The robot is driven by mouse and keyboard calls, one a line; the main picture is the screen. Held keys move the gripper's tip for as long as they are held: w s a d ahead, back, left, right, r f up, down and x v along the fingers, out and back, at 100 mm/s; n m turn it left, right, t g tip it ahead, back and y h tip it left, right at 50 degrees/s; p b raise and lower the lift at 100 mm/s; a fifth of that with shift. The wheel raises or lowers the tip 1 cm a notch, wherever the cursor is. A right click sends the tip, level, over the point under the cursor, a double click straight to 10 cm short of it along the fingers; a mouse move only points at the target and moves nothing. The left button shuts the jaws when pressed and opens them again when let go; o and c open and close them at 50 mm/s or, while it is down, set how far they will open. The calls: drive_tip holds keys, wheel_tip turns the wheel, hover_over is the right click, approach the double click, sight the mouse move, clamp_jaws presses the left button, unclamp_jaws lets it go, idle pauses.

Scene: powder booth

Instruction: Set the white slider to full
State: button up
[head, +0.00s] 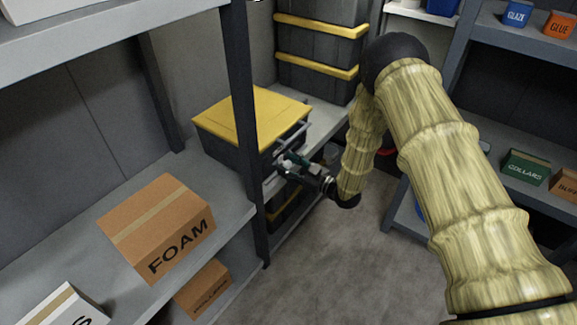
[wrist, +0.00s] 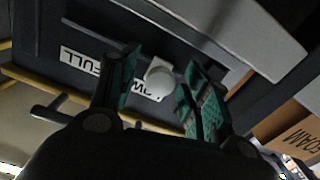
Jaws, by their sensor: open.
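My gripper (wrist: 160,90) is open, with one green-padded finger on each side of the knob in the picture. I cannot tell whether either finger touches it. In the head view my gripper (head: 285,162) is at the front of a dark bin with a yellow lid (head: 252,115).
A FOAM box (head: 158,228) sits on the shelf (head: 85,230) at left, beyond a dark upright post (head: 245,130). Dark bins with yellow bands (head: 318,50) stand behind. Another shelf unit with small boxes (head: 525,167) is at right. Clear floor (head: 330,265) lies between.

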sight(293, 144)
drive_tip(key=shift+w+a, duration=0.1)
clamp_jaws()
drive_tip(key=w+d, duration=0.1)
drive_tip(key=w, duration=0.1)
drive_tip(key=w+d+b, duration=0.1)
drive_tip(key=w+d, duration=0.3)
drive_tip(key=w, duration=0.1)
drive_tip(key=shift+d+f+b, duration=0.1)
drive_tip(key=shift+b, duration=0.3)
drive_tip(key=shift+w+d, duration=0.15)
drive_tip(key=shift+w, duration=0.15)
unclamp_jaws()
